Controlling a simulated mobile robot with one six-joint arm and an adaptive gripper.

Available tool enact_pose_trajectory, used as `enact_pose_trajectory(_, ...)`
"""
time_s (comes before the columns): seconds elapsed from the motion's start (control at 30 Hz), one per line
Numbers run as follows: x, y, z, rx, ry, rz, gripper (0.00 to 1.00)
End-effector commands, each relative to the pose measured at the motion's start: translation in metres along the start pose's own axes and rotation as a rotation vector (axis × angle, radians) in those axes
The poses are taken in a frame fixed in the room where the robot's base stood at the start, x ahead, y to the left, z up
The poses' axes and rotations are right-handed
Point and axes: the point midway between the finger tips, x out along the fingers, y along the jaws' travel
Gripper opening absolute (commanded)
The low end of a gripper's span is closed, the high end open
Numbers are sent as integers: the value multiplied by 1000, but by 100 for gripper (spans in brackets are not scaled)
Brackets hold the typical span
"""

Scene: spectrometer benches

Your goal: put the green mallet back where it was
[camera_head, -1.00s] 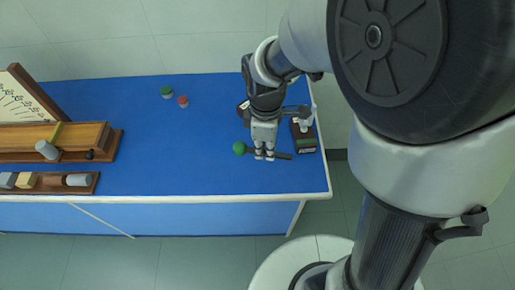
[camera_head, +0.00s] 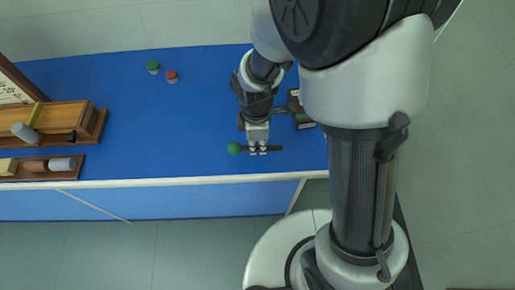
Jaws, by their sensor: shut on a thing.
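The green mallet has a round green head (camera_head: 234,148) and a dark handle (camera_head: 274,148) that points right. It is over the front right part of the blue bench. My gripper (camera_head: 258,151) is above it, fingers pointing down, shut on the handle close to the head. The fingers hide part of the handle. I cannot tell whether the mallet touches the bench top or hangs just above it.
A dark box (camera_head: 303,118) stands behind the mallet at right, partly hidden by my arm. A green-capped jar (camera_head: 154,67) and a red-capped jar (camera_head: 171,76) stand at the back. Wooden racks with cylinders (camera_head: 62,164) fill the left. The blue bench (camera_head: 160,130) is clear between.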

Motion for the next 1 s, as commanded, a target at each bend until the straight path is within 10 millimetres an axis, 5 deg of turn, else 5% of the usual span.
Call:
enact_pose_trajectory(0.3,42,-1,-1,-1,-1,-3,0)
enact_pose_trajectory(0.7,46,0,-1,0,0,0,0)
enact_pose_trajectory(0.73,46,0,-1,0,0,0,13)
enact_pose_trajectory(1.0,45,0,-1,0,0,0,31)
